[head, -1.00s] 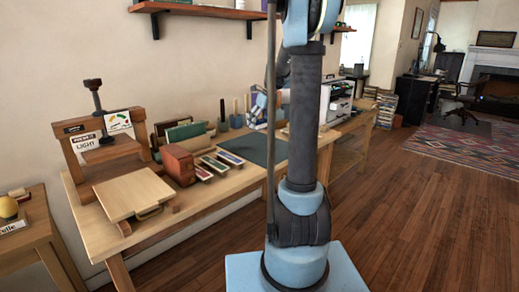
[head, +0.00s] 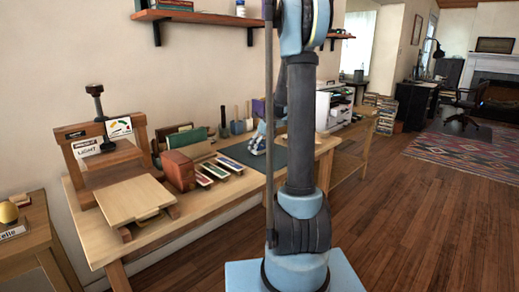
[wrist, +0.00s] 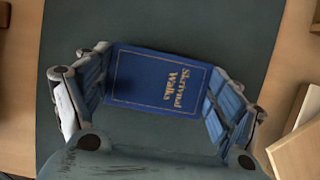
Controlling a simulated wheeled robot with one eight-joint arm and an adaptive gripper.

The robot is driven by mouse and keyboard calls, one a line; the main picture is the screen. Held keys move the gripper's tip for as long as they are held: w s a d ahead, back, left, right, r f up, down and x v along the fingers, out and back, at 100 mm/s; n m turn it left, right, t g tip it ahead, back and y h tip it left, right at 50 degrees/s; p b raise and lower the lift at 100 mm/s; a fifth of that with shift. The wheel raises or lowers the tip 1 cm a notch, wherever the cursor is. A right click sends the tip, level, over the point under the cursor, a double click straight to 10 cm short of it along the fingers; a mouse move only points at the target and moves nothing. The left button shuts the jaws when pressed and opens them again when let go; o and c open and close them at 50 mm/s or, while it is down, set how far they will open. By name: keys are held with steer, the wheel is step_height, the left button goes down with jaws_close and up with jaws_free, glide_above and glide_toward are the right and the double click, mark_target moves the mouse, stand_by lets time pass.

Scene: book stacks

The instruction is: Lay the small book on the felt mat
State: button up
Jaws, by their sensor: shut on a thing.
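The small book, dark blue with gold lettering (wrist: 150,88), sits between the two fingers of my gripper (wrist: 160,64) in the wrist view. The fingers are shut on its left and right sides, and its cover faces the camera. The dark felt mat (wrist: 205,25) lies behind and beneath the book and extends past it in this view. In the head view my gripper (head: 258,140) is low over the mat (head: 236,153), partly hidden by my arm. The book cannot be made out there. I cannot tell whether it touches the mat.
Upright tools (head: 223,122) stand behind. In the wrist view, pale wooden pieces (wrist: 298,148) lie close beside the mat at right.

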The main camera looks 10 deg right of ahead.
steer(key=shift+f, duration=0.2)
steer(key=o, duration=1)
